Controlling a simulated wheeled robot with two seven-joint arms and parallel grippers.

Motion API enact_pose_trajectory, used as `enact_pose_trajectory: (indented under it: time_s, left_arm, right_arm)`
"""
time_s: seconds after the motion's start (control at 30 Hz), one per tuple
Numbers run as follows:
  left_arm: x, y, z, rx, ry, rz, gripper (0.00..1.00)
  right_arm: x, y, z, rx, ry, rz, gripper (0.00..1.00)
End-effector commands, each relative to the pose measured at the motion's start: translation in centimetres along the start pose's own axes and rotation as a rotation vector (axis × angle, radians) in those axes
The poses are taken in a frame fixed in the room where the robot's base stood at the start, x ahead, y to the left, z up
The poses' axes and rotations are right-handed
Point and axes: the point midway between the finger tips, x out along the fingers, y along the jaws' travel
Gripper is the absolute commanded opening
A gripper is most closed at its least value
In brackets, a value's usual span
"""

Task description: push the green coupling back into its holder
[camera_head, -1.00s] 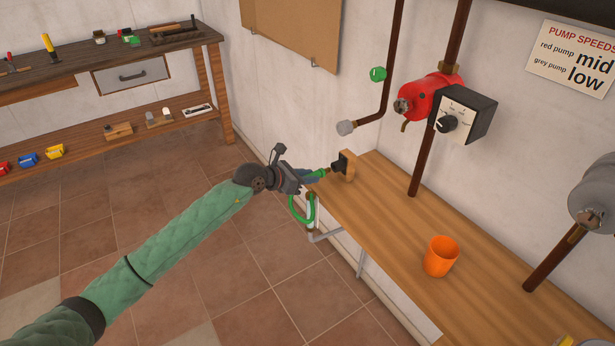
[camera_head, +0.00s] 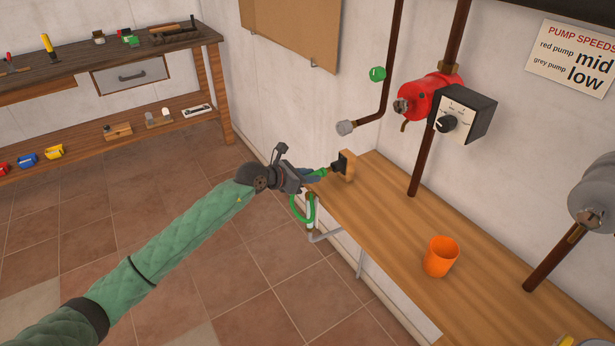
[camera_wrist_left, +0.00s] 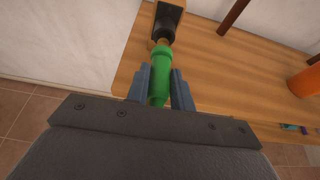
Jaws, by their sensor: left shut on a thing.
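The green coupling (camera_wrist_left: 160,72) is between the two grey-blue fingers of my left gripper (camera_wrist_left: 160,85) in the left wrist view. My left gripper is shut on it, and in the head view the gripper (camera_head: 318,174) is at the far end of the wooden bench. The holder (camera_head: 346,165) is a wooden block with a black socket on that end of the bench. In the left wrist view the coupling's brass tip points at the black socket of the holder (camera_wrist_left: 166,22) and meets its mouth. How deep it sits is hard to tell. My right gripper is not in view.
A green hose (camera_head: 303,208) hangs below the gripper beside the bench end. An orange cup (camera_head: 440,256) stands on the wooden bench (camera_head: 385,215). A red pump (camera_head: 428,97) and brown pipes are on the wall behind. Bench top between holder and cup is clear.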

Motion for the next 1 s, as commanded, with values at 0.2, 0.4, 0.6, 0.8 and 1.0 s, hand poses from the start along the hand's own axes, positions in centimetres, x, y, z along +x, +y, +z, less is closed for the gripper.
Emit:
enact_pose_trajectory:
  time_s: [0.2, 0.4, 0.6, 0.8, 1.0]
  left_arm:
    - [0.5, 0.0, 0.2, 0.0, -0.001, 0.0, 0.0]
    - [0.9, 0.0, 0.4, 0.0, -0.001, 0.0, 0.0]
    - [1.4, 0.0, 0.6, 0.0, -0.001, 0.0, 0.0]
    - [1.9, 0.0, 0.8, 0.0, -0.001, -0.001, 0.0]
    - [2.3, 0.0, 1.0, 0.0, -0.001, 0.0, 0.0]
  right_arm:
    - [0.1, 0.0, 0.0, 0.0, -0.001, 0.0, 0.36]
    - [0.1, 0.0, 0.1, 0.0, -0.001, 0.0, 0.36]
    - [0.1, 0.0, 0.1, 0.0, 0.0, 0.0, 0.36]
    - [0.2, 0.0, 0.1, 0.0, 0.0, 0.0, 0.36]
    - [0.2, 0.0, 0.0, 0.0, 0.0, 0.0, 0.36]
